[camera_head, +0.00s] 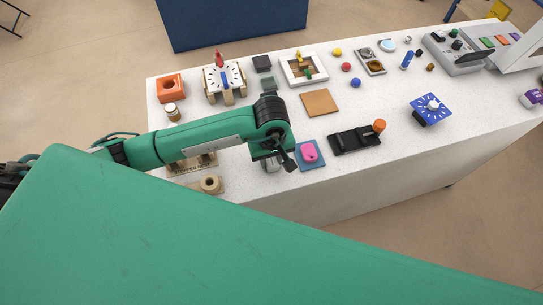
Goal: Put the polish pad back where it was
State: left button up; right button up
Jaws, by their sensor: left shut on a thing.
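My left gripper (284,160) is low over the front edge of the white table, just left of a blue square mat (318,163). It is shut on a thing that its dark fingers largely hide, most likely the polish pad. A pale grey rounded shape (270,165) shows under the hand; I cannot tell whether it is the held thing. A pink rounded piece (309,151) is on or over the blue mat, close to the fingertips. I cannot tell whether the fingers touch it. My right gripper is not in view.
A black tray with an orange knob (355,139) stands right of the mat, and a brown square (319,103) lies behind it. My green arm covers part of the table. Bare tabletop lies right of the black tray.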

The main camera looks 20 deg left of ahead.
aim_at(272, 160)
pick_arm(q)
jog(key=shift+f, duration=0.1)
jog(key=shift+f+b, duration=0.15)
jog(key=shift+b, duration=0.15)
jog(key=o, duration=0.9)
jog(key=shift+r+p, duration=0.25)
jog(key=shift+p, duration=0.05)
jog(key=shift+r+b, duration=2.05)
jog(key=shift+r, duration=3.95)
